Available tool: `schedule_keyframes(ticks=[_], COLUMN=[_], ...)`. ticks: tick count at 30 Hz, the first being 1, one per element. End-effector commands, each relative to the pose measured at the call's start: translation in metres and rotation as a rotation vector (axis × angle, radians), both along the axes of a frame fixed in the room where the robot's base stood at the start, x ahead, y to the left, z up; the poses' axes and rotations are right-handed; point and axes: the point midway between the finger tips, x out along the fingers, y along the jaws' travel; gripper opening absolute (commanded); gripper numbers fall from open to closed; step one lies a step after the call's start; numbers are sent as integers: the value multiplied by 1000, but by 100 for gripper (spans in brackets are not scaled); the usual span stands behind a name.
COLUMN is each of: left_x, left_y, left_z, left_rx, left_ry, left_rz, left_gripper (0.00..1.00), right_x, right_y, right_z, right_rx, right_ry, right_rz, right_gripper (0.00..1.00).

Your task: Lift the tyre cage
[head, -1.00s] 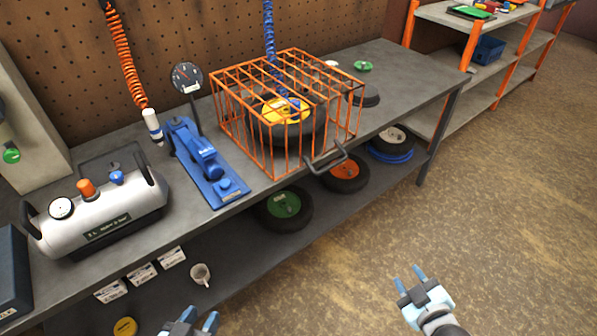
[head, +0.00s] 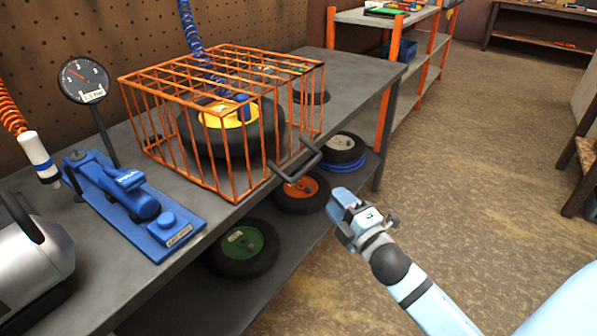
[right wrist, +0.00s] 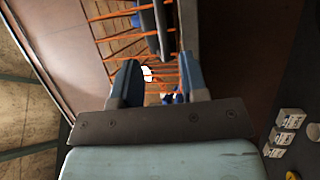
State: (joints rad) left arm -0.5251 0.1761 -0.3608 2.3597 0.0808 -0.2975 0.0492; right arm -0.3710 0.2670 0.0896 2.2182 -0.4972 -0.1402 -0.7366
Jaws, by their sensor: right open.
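The orange wire tyre cage (head: 222,80) stands on the grey workbench over a black tyre with a yellow hub (head: 232,113). A dark grey handle (head: 297,160) sticks out from its front lower edge. My right gripper (head: 343,200) is open and empty, in front of the bench edge, a little right of and below the handle, apart from it. In the right wrist view the orange bars (right wrist: 128,38) show beyond the two spread fingers (right wrist: 158,76). My left gripper is out of view.
A blue foot pump (head: 130,200) and a pressure gauge (head: 85,80) stand left of the cage. A blue coiled hose (head: 187,25) hangs into the cage. Several wheels, one with an orange hub (head: 300,188), lie on the lower shelf. The floor to the right is clear.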

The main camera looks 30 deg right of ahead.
Motion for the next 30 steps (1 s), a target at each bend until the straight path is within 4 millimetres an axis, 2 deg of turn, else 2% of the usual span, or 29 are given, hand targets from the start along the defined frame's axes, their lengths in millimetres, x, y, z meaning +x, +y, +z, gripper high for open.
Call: schedule_keyframes(ticks=[9,16,22,30], left_x=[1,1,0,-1], left_y=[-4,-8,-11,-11], left_z=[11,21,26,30], left_rx=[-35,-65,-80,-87], left_ry=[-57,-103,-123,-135], left_rz=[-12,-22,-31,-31], left_gripper=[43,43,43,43], right_x=[62,100,117,121], right_y=[0,0,-1,0], right_z=[11,17,20,21], right_rx=[1,1,2,2], right_ry=[-3,-1,1,2], right_rz=[1,1,1,1], right_gripper=[40,40,40,40])
